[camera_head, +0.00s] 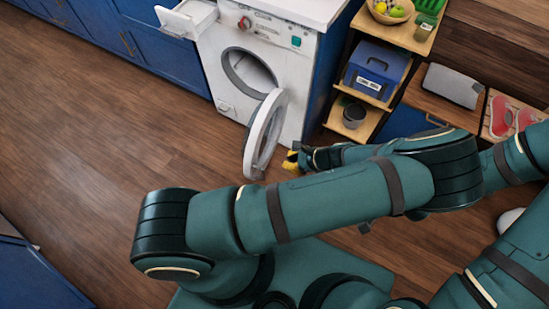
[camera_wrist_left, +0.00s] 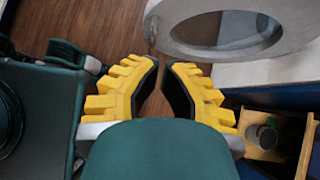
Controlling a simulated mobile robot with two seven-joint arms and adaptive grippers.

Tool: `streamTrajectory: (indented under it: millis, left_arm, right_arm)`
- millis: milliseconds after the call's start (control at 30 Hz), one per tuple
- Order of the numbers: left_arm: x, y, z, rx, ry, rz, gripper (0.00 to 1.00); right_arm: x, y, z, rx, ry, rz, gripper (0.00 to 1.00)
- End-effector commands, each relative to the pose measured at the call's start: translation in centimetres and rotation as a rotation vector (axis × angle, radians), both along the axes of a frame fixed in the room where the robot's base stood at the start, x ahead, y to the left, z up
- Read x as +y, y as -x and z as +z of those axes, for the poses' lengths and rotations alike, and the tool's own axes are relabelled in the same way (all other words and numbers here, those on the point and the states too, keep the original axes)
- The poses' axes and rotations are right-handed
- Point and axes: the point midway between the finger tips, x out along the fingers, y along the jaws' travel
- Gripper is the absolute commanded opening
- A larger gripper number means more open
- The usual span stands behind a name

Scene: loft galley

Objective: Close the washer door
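The white washer (camera_head: 290,75) stands at the top middle of the head view. Its round door (camera_head: 254,140) is swung wide open, out from the front, leaving the drum opening (camera_head: 249,73) uncovered. In the left wrist view, the door's pale ring (camera_wrist_left: 160,25) shows at the upper right, just beyond the fingers. My left gripper (camera_head: 291,160) has yellow fingers and is low beside the door, on its right side. In the wrist view its fingertips (camera_wrist_left: 165,67) are partly apart, with nothing between them; I cannot tell whether they touch the door. My right gripper is not in view.
The washer's detergent drawer (camera_head: 187,19) is pulled out. A wooden shelf (camera_head: 368,131) with a blue box (camera_head: 376,70) and a grey cup (camera_head: 354,115) stands right of the washer. Blue cabinets (camera_head: 140,40) line the left. The wooden floor (camera_head: 100,120) left of the door is clear.

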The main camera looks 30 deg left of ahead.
Motion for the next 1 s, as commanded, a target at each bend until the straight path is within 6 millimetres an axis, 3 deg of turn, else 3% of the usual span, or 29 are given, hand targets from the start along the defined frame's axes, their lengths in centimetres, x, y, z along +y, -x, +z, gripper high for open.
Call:
streamTrajectory:
  millis: [167,600,800,1000]
  left_arm:
    - [1.3,0.1,-1.3,0.002,-0.006,0.001,0.00]
    - [7.2,0.4,-7.3,0.002,-0.003,0.002,0.00]
    - [9.9,0.6,-7.1,-0.001,0.000,0.004,0.00]
    - [10.9,0.5,-7.0,-0.001,0.001,0.001,0.00]
  right_arm:
    - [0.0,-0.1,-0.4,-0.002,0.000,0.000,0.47]
    - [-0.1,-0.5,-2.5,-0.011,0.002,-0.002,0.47]
    - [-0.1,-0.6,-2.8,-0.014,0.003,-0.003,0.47]
    - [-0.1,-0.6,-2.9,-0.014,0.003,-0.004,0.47]
